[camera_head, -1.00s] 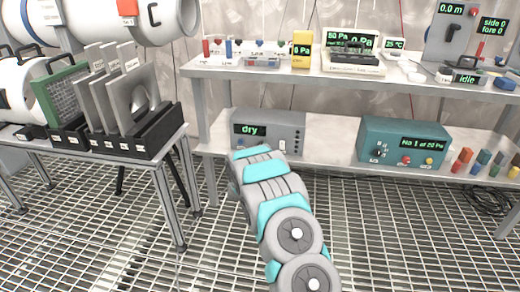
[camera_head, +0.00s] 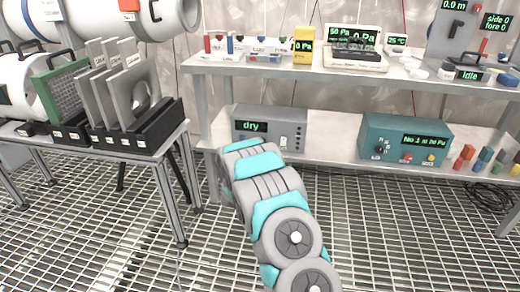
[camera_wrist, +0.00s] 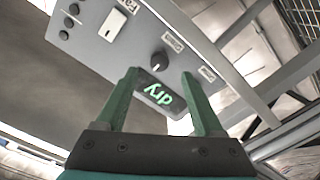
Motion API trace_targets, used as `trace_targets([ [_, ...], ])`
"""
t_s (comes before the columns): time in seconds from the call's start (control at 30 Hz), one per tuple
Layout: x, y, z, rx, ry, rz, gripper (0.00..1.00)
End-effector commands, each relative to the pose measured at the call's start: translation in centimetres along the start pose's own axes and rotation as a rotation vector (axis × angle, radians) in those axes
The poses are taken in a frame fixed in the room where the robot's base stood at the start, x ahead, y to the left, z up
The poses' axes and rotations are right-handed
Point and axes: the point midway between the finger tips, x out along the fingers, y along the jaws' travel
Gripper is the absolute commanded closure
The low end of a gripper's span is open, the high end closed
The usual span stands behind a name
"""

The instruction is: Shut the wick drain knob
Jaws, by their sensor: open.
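A grey box with a green "dry" display (camera_head: 269,128) stands on the lower shelf in the head view. In the wrist view, its panel (camera_wrist: 108,52) shows tilted, with a round black knob (camera_wrist: 159,61) carrying a pale pointer mark. Small white labels sit near the knob; their text is too blurred to read surely. The "dry" display (camera_wrist: 158,94) shows upside down below the knob. My gripper (camera_wrist: 160,74) is open and empty, its two green fingers on either side of the knob and display in the picture. I cannot tell how far they are from the panel. In the head view my arm hides the gripper.
A teal box (camera_head: 405,140) stands right of the grey box on the lower shelf (camera_head: 330,150). The upper shelf (camera_head: 290,72) above carries instruments. A table with a rack of plates (camera_head: 130,115) stands at left. The grating floor around my arm is clear.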

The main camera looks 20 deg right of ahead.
Motion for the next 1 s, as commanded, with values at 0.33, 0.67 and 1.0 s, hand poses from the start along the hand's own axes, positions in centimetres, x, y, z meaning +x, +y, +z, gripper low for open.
trace_targets([
  [0.33,-1.9,0.0,0.0,0.001,0.000,-0.001,0.31],
  [0.67,-1.9,0.0,0.0,0.000,0.000,-0.001,0.31],
  [1.0,-3.2,-0.8,-2.5,0.080,-0.081,-0.133,0.31],
])
